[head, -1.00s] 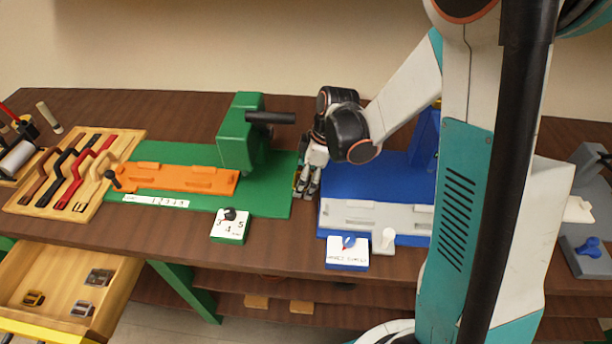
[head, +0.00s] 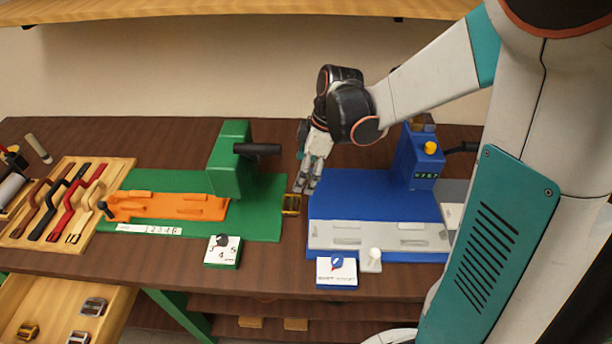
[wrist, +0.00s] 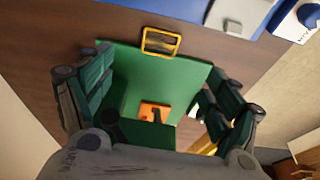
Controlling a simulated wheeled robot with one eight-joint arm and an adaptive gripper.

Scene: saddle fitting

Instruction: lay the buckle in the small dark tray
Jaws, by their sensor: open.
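A brass-yellow buckle (head: 291,204) lies on the brown table in the gap between the green mat and the blue board. It also shows in the wrist view (wrist: 161,41), at the top middle, apart from my fingers. My gripper (head: 305,189) is close by the buckle, just above and right of it in the head view, fingers pointing down. In the wrist view my gripper (wrist: 160,95) is spread open with nothing between its fingers. I cannot make out a small dark tray in either view.
The green mat (head: 265,219) carries a green press and an orange plate. The blue board (head: 375,202) carries a blue machine and a grey plate. An open drawer (head: 55,310) at lower left holds several buckles. A strap rack (head: 112,172) stands left.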

